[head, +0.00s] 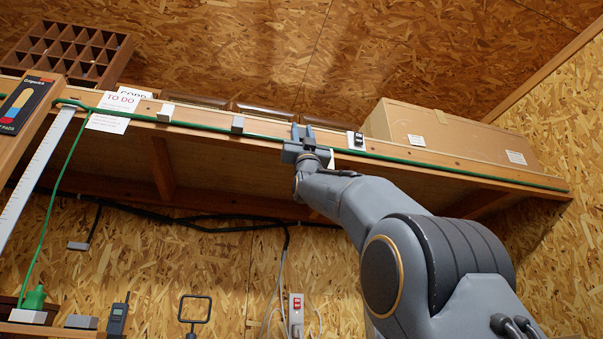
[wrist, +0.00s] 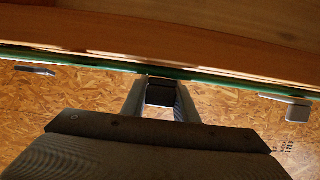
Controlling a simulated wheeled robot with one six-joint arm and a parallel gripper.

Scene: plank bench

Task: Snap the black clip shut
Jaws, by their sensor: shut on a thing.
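My gripper (head: 303,132) is up at the front edge of the shelf, its two fingers pointing upward at the green cable. In the wrist view my gripper (wrist: 160,88) has its fingers on either side of a black clip (wrist: 160,94) and is shut on it. The clip sits right against the green cable (wrist: 105,67), which also runs along the shelf edge in the head view (head: 420,163). The clip is hidden by the fingers in the head view. I cannot tell whether its lid is fully closed.
Grey clips (head: 237,124) (head: 165,112) sit along the cable to the left. A small black-and-white item (head: 355,139) is just right of my gripper. A long cardboard box (head: 450,135) stands on the shelf (head: 500,179) at right. Paper notes (head: 112,110) hang at left.

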